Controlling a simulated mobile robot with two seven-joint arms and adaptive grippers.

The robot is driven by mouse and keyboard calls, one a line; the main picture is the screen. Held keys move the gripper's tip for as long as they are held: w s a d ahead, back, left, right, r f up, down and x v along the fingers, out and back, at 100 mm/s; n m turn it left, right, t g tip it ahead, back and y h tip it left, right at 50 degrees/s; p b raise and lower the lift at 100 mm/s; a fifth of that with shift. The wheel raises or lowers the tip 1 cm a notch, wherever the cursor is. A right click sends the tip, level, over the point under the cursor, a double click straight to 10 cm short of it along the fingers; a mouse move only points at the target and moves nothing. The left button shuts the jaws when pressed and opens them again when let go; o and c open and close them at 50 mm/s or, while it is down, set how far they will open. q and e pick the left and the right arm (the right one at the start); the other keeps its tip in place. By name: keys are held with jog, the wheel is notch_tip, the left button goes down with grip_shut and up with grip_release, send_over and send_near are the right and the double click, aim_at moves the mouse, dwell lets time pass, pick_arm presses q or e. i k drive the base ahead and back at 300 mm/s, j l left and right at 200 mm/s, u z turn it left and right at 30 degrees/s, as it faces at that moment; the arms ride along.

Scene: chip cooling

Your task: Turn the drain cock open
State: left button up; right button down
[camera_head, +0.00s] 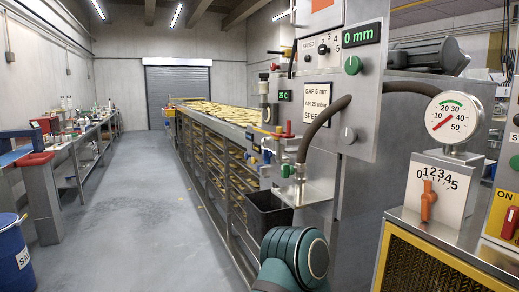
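Small valve fittings sit on the near end of the cooling line, left of the grey control panel. They include a blue handle (267,156), a red-topped fitting (288,129) and a green fitting (287,170) by the end of a dark hose (318,122). I cannot tell which of them is the drain cock, or whether it is open. A black bin (268,212) stands below them. A rounded teal and dark part at the bottom centre is my own arm link. Neither gripper is in view.
The long conveyor (215,108) carries chips into the background. A pressure gauge (453,117) and an orange selector knob (428,202) are at the right. A cluttered workbench (80,140) and blue drum (14,245) are at the left. The grey aisle floor between is clear.

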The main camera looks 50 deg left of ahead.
aim_at(267, 154)
jog(key=i+j, duration=0.1)
jog(key=j, duration=0.45)
jog(key=i+j, duration=0.1)
jog(key=j, duration=0.45)
jog(key=i+j, duration=0.1)
jog(key=j, duration=0.45)
jog(key=i+j, duration=0.15)
jog(key=j, duration=0.4)
jog(key=i+j, duration=0.1)
jog(key=j, duration=0.45)
jog(key=i+j, duration=0.1)
jog(key=j, duration=0.45)
jog(key=i+j, duration=0.1)
jog(key=j, duration=0.45)
